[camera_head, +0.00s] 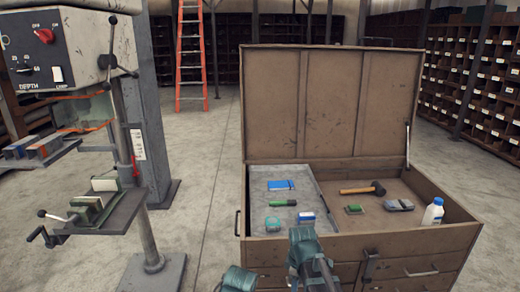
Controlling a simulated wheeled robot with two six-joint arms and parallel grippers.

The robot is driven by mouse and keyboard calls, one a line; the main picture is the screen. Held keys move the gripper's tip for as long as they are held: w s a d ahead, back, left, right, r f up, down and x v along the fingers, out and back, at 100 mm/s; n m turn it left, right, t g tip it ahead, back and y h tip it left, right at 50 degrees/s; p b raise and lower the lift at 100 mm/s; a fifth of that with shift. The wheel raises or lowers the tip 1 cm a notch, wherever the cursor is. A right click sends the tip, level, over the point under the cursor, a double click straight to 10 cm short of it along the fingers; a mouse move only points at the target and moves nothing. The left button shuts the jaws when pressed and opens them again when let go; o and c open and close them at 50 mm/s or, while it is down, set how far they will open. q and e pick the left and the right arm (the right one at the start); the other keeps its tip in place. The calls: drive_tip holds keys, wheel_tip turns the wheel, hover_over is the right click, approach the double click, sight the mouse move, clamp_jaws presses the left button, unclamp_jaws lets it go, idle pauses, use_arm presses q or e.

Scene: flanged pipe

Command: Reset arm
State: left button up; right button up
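Teal and dark parts of my own arm show at the bottom centre, in front of the chest. I cannot tell which arm they belong to. No gripper fingers can be made out on them, and neither gripper shows clearly in the view. No flanged pipe is seen.
An open brown tool chest (332,110) stands ahead. Its grey tray (300,178) holds small boxes and a tape measure; beside it lie a mallet (362,189) and a white bottle (433,211). A drill press (70,50) stands left, an orange ladder (190,55) behind. Open floor lies between.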

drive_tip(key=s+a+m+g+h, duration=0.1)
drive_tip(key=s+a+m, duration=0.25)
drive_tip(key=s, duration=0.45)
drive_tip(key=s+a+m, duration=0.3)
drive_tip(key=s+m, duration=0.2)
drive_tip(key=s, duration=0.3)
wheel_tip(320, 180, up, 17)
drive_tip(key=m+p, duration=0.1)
drive_tip(key=p, duration=1.6)
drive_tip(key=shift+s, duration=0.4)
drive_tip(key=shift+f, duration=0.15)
